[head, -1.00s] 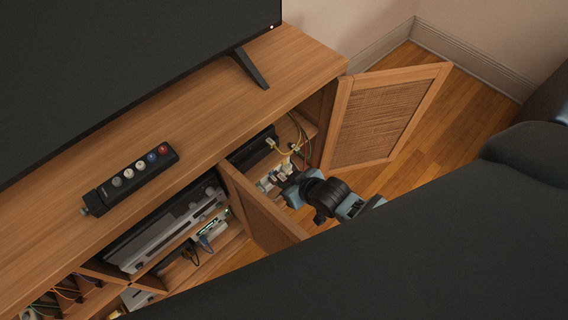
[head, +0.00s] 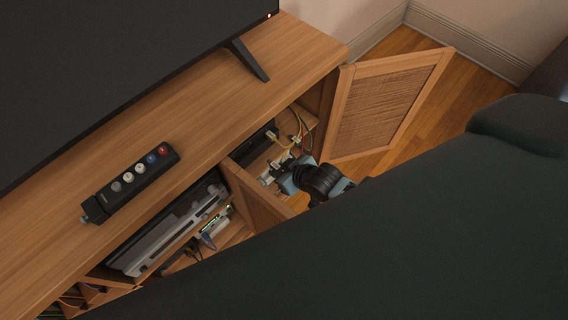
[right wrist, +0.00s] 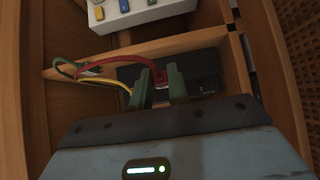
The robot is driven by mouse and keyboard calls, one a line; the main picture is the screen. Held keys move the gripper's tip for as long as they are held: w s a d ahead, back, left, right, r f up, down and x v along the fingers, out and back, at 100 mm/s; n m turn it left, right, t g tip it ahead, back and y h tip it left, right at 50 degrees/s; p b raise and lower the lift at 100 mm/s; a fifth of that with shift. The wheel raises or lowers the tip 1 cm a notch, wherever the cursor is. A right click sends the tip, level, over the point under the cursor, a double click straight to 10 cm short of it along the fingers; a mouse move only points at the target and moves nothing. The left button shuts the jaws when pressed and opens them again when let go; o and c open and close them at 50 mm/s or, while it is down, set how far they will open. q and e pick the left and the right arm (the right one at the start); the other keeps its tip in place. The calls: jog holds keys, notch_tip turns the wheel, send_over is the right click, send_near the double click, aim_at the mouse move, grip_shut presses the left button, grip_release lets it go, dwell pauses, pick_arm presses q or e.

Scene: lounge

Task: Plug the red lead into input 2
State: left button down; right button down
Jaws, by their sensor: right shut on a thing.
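My right gripper (head: 283,172) reaches into the open cabinet bay. In the right wrist view its two green fingers (right wrist: 161,86) are shut on the plug end of the red lead (right wrist: 118,59). The lead runs left from the fingers to the shelf's edge. A black box (right wrist: 205,75) lies just behind the fingertips; whether the plug touches it cannot be told. A white box (right wrist: 130,17) with coloured pieces stands above it in that view. No input numbers are readable. My left gripper is not in view.
Yellow (right wrist: 103,79) and green leads lie left of the fingers. Two open cane-panelled doors, right (head: 385,103) and left (head: 262,203), flank the bay. A black box with coloured knobs (head: 130,183) sits on the cabinet top.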

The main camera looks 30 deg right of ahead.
aim_at(255, 151)
jog(key=shift+w+a+b, duration=0.2)
jog(key=shift+w+b, duration=0.15)
jog(key=shift+w, duration=0.2)
jog(key=shift+w+a+b, duration=0.2)
jog(key=shift+w+b, duration=0.1)
jog(key=shift+w, duration=0.2)
jog(key=shift+w+a+b, duration=0.3)
jog(key=shift+w+b, duration=0.15)
jog(key=shift+w, duration=0.25)
jog(key=shift+w+a+b, duration=0.25)
jog(key=shift+w+b, duration=0.2)
jog(key=shift+w, duration=0.25)
jog(key=shift+w+a, duration=0.15)
jog(key=shift+w, duration=0.35)
jog(key=shift+w, duration=0.2)
jog(key=shift+p, duration=0.3)
jog(key=shift+w+a+b, duration=0.15)
jog(key=shift+w+a, duration=0.05)
jog(key=shift+w, duration=0.25)
jog(key=shift+w+a+b, duration=0.15)
jog(key=shift+w+a, duration=0.05)
jog(key=shift+w, duration=0.25)
jog(key=c, duration=1.3)
grip_release()
jog(key=shift+o, duration=0.2)
